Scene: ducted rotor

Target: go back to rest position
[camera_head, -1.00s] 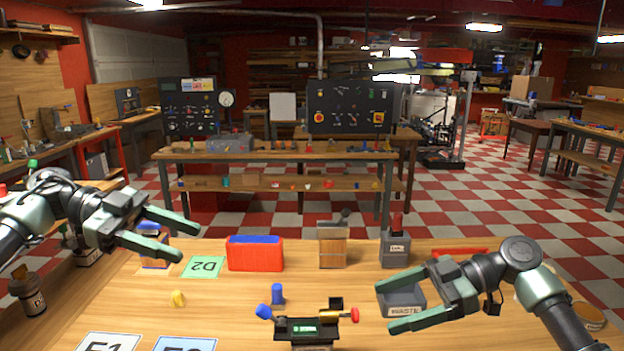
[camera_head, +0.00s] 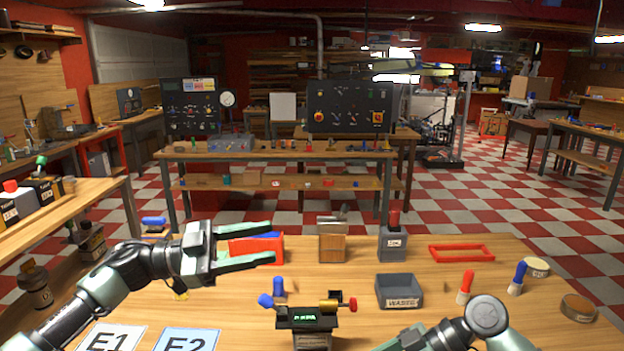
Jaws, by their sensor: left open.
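My left gripper (camera_head: 272,243) is open and empty. Its two fingers point right, in front of the red box (camera_head: 258,248) with a blue top, hiding part of it. My right arm (camera_head: 487,316) is low at the bottom edge; its gripper is mostly cut off there, so I cannot tell its opening.
A grey waste bin (camera_head: 402,303), a red frame (camera_head: 461,254), a red-handled piece (camera_head: 466,286) and a blue-handled piece (camera_head: 518,277) are on the right. A wooden block (camera_head: 332,243) and grey container (camera_head: 393,243) stand behind. Cards E1 (camera_head: 108,338) and E2 (camera_head: 188,340) lie front left.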

